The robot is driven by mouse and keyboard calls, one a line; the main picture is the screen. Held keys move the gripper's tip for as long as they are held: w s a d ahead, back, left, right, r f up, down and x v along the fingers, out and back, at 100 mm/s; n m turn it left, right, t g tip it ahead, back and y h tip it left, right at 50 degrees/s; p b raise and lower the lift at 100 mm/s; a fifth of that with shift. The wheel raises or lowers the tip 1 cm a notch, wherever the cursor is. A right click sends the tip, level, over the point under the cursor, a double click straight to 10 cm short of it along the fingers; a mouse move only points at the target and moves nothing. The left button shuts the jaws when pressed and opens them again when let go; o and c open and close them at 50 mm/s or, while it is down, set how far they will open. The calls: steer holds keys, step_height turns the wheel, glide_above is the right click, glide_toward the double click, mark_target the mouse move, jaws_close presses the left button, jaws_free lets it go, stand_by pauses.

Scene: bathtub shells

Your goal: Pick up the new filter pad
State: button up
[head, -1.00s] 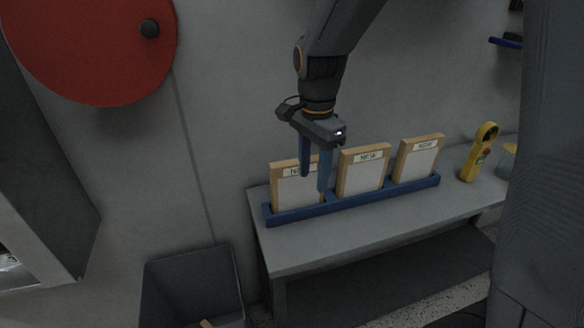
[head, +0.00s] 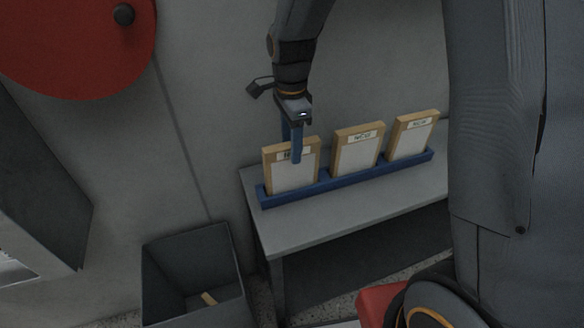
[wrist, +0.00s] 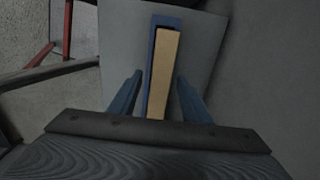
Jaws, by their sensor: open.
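Three tan-framed pads with white faces and labels stand upright in a blue rack (head: 345,181) on a grey bench. The left pad (head: 292,178), the middle pad (head: 357,153) and the right pad (head: 413,138) show in the head view; NEW is only partly readable on their labels now. My gripper (head: 291,159) is open at the left pad's top, its blue fingers pointing down. In the wrist view, a pad's tan top edge (wrist: 164,72) runs between the two open fingers (wrist: 160,95), with a gap on each side. The finger behind the pad is partly hidden.
The grey bench (head: 290,233) has bare room in front of the rack. A dark open bin (head: 190,250) with a small tan piece (head: 209,298) inside stands at the bench's left. A red disc (head: 75,40) is on the wall, upper left.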

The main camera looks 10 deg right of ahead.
steer(key=shift+f, duration=1.1)
jaws_close()
steer(key=shift+r, duration=0.15)
